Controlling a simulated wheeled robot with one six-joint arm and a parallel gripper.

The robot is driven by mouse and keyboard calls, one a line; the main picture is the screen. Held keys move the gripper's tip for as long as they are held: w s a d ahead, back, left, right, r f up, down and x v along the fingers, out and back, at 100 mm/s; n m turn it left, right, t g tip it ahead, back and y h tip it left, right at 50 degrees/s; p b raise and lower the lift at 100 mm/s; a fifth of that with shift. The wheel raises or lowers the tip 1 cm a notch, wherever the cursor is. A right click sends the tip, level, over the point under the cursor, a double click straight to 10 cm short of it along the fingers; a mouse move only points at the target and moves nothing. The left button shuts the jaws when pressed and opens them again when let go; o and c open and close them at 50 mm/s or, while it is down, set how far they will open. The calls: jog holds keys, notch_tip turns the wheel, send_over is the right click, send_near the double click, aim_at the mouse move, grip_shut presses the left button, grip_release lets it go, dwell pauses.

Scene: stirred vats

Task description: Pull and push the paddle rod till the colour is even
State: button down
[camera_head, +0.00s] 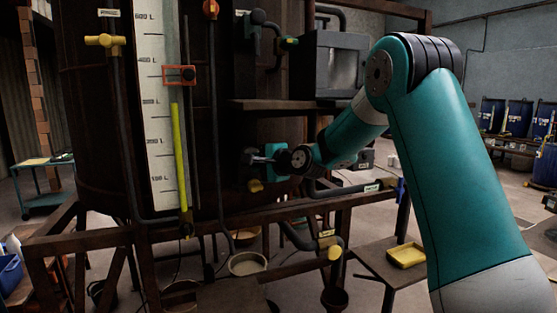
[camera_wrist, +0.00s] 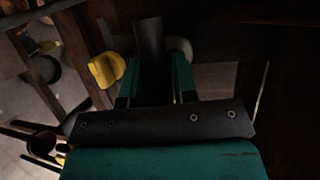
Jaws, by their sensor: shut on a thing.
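The vat (camera_head: 88,120) is a large dark brown tank at the left and centre of the head view. My arm reaches across from the right to its front wall. My gripper (camera_head: 262,160) is close to that wall, level with the lower part of the scale. In the wrist view my gripper (camera_wrist: 156,80) has its two teal fingers on either side of a dark grey bar, which I take to be the paddle rod (camera_wrist: 149,40). It is shut on it. A pale rounded end shows behind the right finger. The liquid inside the vat is hidden.
A white litre scale (camera_head: 158,95) stands on the vat, beside a tube with yellow-green liquid (camera_head: 180,150). A dark shelf (camera_head: 285,105) juts out above my gripper. Pipes with yellow valve handles surround it. A yellow knob (camera_wrist: 106,69) lies close left of my fingers in the wrist view.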

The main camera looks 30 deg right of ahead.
jog(key=shift+f, duration=0.1)
jog(key=c, duration=1.3)
grip_release()
jog(key=o, duration=0.3)
jog(key=shift+w+d+f, duration=0.1)
jog(key=shift+w, duration=0.15)
jog(key=shift+s, duration=0.1)
jog(key=b+v, duration=0.3)
jog(key=v, duration=0.5)
jog(key=b+v, duration=0.3)
jog(key=v, duration=0.6)
jog(key=shift+s+r+b, duration=0.15)
jog(key=shift+r+b, duration=0.15)
jog(key=shift+b, duration=0.05)
